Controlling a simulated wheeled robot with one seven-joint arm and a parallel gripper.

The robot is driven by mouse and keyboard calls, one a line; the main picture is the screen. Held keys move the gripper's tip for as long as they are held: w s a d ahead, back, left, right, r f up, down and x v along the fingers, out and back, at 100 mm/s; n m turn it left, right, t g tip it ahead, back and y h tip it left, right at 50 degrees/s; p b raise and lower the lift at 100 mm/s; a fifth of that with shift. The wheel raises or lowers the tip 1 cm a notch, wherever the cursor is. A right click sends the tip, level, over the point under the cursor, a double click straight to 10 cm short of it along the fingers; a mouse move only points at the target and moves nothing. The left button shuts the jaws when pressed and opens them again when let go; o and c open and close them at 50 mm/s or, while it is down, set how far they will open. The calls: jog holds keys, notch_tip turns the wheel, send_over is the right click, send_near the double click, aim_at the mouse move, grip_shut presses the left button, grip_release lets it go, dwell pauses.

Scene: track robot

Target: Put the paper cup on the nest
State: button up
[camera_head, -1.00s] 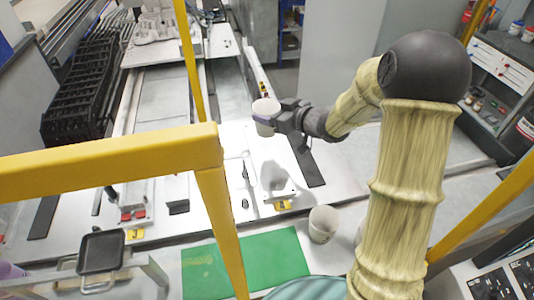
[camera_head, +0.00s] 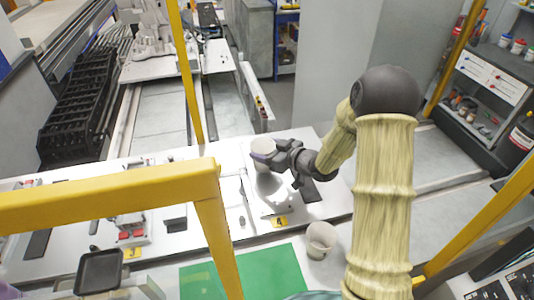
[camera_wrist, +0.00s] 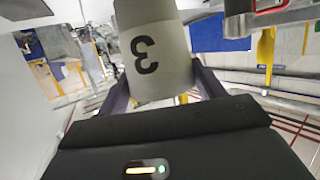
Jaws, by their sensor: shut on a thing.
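My gripper (camera_head: 272,157) is shut on a pale paper cup (camera_head: 263,146), its fingers on either side of it. The cup is above the white bench plate by the yellow "4" tag. A dark shadow lies on the plate below the cup. I cannot make out clearly which part of the plate is the nest; the arm and cup cover some of that area.
A second pale cup (camera_head: 320,240) stands near the green mat (camera_head: 245,273). A yellow rail (camera_head: 110,192) crosses the left front. The yellow tag "4" (camera_head: 280,222) is on the plate's front edge. A black tray (camera_head: 99,272) is at lower left.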

jog(key=shift+f, duration=1.05)
jog(key=shift+f, duration=0.1)
jog(key=shift+f, duration=0.15)
jog(key=o, duration=0.9)
jog(key=shift+o, duration=0.2)
